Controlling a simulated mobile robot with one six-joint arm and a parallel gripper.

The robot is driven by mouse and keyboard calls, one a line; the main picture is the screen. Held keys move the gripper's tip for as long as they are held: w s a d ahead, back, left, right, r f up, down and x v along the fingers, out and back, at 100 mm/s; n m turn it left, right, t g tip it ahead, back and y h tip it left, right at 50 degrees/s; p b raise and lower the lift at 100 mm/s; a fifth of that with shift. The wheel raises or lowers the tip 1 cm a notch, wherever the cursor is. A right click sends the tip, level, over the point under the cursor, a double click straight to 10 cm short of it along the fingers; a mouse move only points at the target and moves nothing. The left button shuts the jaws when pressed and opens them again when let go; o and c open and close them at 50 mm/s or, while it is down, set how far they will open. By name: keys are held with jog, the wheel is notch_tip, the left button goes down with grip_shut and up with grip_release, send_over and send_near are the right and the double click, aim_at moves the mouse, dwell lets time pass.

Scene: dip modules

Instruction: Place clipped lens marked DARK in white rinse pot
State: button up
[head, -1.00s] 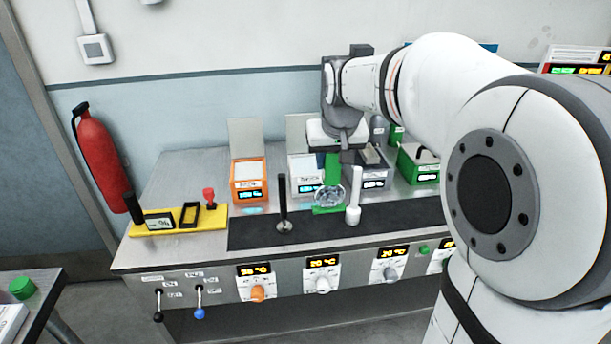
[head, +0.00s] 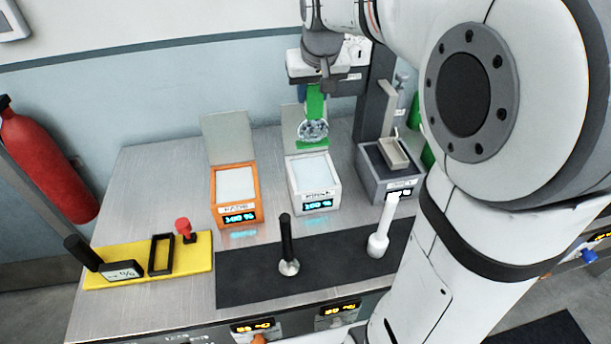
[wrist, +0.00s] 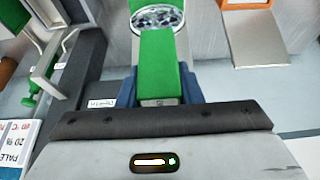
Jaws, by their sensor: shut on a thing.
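My gripper (head: 315,88) is shut on the green clip (head: 314,104), which hangs down and holds a round clear lens (head: 313,130). In the wrist view the clip (wrist: 160,65) sits between the blue fingers (wrist: 160,95), with the lens (wrist: 157,17) at its far end. No DARK marking is readable on it. The white rinse pot (head: 324,201) stands on the bench, holding pale liquid. In the head view the lens appears at the pot's back edge, in front of its raised lid; its exact height above the pot cannot be told.
An orange pot (head: 220,214) stands left of the white one, and a grey pot (head: 370,186) with a pale rack stands right. In front lie a black mat (head: 250,285) with a black-handled tool (head: 287,245) and white tool (head: 379,240), and a yellow tray (head: 200,262).

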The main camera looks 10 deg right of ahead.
jog(key=shift+w+f, duration=0.15)
jog(key=shift+w, duration=0.1)
notch_tip(320, 180, down, 18)
jog(key=shift+r+p, duration=0.2)
jog(key=shift+p, duration=0.2)
jog(key=shift+f, duration=0.25)
jog(key=o, duration=1.1)
jog(key=shift+r, duration=0.1)
jog(key=shift+o, duration=0.2)
